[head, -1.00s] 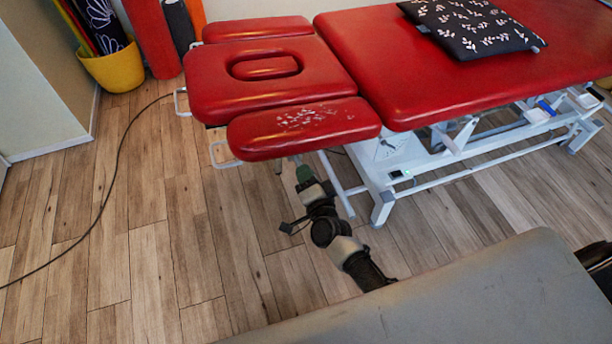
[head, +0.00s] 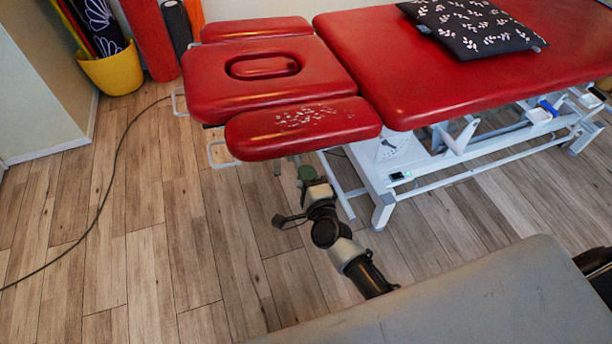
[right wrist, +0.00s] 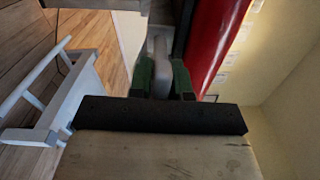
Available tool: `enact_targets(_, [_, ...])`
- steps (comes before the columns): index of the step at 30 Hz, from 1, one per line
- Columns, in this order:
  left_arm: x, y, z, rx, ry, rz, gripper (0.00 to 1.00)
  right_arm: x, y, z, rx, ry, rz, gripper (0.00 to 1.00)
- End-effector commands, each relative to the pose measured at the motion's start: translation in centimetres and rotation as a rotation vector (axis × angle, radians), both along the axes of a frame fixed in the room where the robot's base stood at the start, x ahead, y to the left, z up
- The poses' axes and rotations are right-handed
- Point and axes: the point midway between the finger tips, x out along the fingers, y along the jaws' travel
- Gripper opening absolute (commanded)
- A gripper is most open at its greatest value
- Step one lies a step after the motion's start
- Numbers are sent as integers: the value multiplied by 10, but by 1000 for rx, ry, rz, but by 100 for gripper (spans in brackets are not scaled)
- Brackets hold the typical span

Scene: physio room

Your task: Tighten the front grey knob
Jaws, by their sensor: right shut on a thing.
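The red treatment table has a split head end, and its front armrest pad (head: 300,128) has a worn, pale patch. My right gripper (head: 306,173) is just below this pad, reaching up from the lower right. In the right wrist view its green fingers (right wrist: 160,78) are shut on a light grey piece, the grey knob (right wrist: 159,48), beside the red pad edge (right wrist: 212,38). The knob's lower part is hidden between the fingers. In the head view the gripper and pad hide the knob. My left gripper is not in view.
The table's white frame (head: 383,205) stands close to the right of my right arm. A dark patterned cushion (head: 478,28) lies on the main red pad (head: 400,75). A black cable (head: 108,185) runs over the wooden floor, which is otherwise clear at left. A yellow pot (head: 112,72) stands behind.

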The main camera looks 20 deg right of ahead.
Motion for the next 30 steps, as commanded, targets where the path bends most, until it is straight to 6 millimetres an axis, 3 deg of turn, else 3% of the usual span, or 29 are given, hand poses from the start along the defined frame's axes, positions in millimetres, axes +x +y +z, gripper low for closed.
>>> enact_targets(11, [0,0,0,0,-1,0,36,0,0,-1,4,2,-1,0])
enact_targets(12, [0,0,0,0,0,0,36,0,0,-1,4,2,-1,24])
enact_targets(15, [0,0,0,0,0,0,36,0,0,-1,3,2,-1,39])
enact_targets(25, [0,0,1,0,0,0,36,-3,0,-1,2,2,0,39])
enact_targets(30, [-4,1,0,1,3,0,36,-27,-1,-1,1,4,0,39])
